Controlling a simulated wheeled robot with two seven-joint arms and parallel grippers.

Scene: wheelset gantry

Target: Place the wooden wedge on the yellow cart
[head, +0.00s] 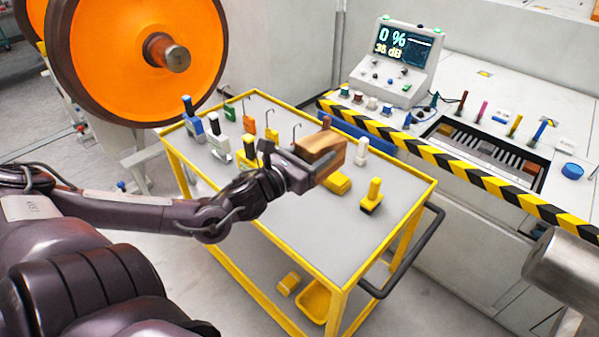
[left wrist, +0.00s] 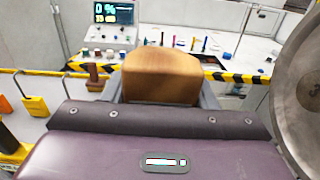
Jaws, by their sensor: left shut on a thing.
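The wooden wedge (head: 319,152) is a brown block held above the top of the yellow cart (head: 345,235). My left gripper (head: 305,165) is shut on it, with the arm reaching in from the left. In the left wrist view the wedge (left wrist: 161,75) sits between the fingers of my left gripper (left wrist: 162,100), and its far side is hidden. The cart has a grey top with a yellow rim. I cannot tell the exact gap between the wedge and the cart top. My right gripper is not in view.
Several tools and padlocks stand along the cart's far left side. A yellow-handled stamp (head: 372,197) and a yellow block (head: 337,181) are close to the wedge. The cart's front top is bare. A console (head: 398,62), a striped barrier (head: 450,160) and an orange wheel (head: 140,55) surround it.

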